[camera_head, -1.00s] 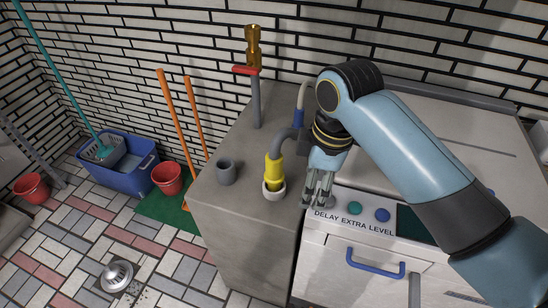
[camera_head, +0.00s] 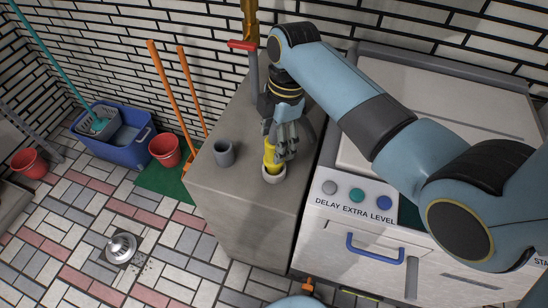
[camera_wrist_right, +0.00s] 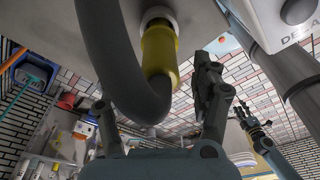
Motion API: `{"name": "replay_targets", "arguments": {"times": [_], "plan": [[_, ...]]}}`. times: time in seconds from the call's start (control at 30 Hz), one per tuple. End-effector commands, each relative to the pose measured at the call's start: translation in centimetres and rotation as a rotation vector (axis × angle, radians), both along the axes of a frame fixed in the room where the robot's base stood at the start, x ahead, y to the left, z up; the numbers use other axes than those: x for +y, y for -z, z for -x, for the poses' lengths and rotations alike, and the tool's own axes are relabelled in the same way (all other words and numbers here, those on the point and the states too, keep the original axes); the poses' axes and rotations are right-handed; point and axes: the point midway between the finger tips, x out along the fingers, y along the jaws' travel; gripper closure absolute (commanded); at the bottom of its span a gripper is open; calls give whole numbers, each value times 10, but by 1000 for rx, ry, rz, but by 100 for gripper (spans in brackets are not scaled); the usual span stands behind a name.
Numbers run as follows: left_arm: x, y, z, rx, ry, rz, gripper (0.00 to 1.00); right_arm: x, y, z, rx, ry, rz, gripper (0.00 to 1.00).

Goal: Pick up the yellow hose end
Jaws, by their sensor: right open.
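The yellow hose end (camera_head: 269,157) stands upright in a white ring-shaped holder (camera_head: 273,176) on the grey counter. In the right wrist view the yellow hose end (camera_wrist_right: 159,52) runs into a grey hose (camera_wrist_right: 125,70) that bends round in a U. My right gripper (camera_head: 284,146) is right at the hose end in the head view and partly covers it and the hose. In the right wrist view my right gripper (camera_wrist_right: 157,92) is open, with the hose bend between its fingers in the picture. Contact cannot be told. My left gripper is not clearly in the head view.
A grey cup (camera_head: 223,153) stands on the counter (camera_head: 225,195) left of the hose end. A red-handled tap (camera_head: 242,45) rises behind. A white washing machine (camera_head: 350,225) adjoins on the right. Buckets and orange handles (camera_head: 170,90) stand left of the counter.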

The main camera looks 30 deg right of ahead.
Motion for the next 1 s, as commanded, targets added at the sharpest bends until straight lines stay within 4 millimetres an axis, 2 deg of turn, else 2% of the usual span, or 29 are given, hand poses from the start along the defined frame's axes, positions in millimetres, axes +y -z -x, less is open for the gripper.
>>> {"name": "replay_targets", "arguments": {"times": [0.13,0.4,0.9,1.0], "plan": [[-2,-1,-13,-20,0,3,60,3,17,0,0,0,0,35],[-5,-1,-10,-16,-1,7,60,3,21,0,-1,1,0,36],[-5,0,-2,-4,-1,5,60,3,20,0,-1,1,0,100],[-4,0,-3,-4,-1,5,60,3,20,0,-1,1,0,100]]}}
